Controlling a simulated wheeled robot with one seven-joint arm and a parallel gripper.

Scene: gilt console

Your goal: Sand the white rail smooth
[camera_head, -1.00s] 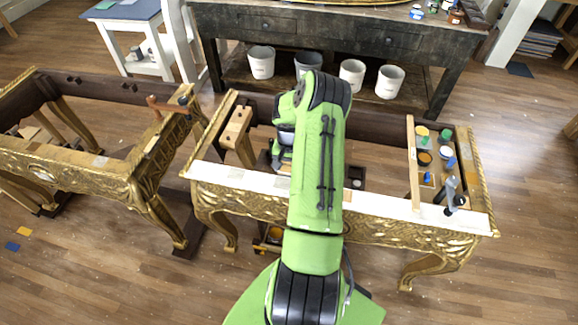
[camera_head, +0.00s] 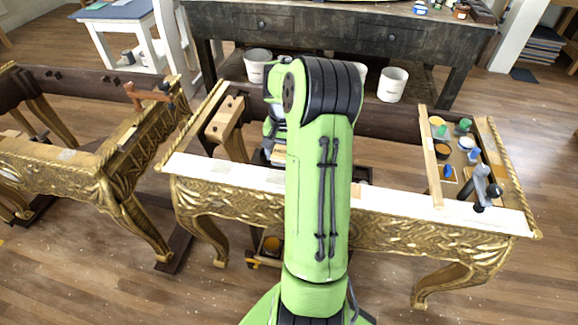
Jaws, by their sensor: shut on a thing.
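The white rail (camera_head: 235,180) runs along the top front edge of the gilt console (camera_head: 240,206). It is white, and my green arm crosses in front of its middle. My gripper (camera_head: 273,150) shows only in part, to the left of my arm and close behind the rail. It is shut on a pale block (camera_head: 278,156), which is mostly hidden. I cannot tell whether the block touches the rail.
A clamp (camera_head: 483,188) stands at the rail's right end. A tray of paint pots (camera_head: 467,143) lies behind it, beside a wooden strip (camera_head: 430,160). A wooden block clamp (camera_head: 225,118) is at the left. A second gilt frame (camera_head: 85,178) stands further left.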

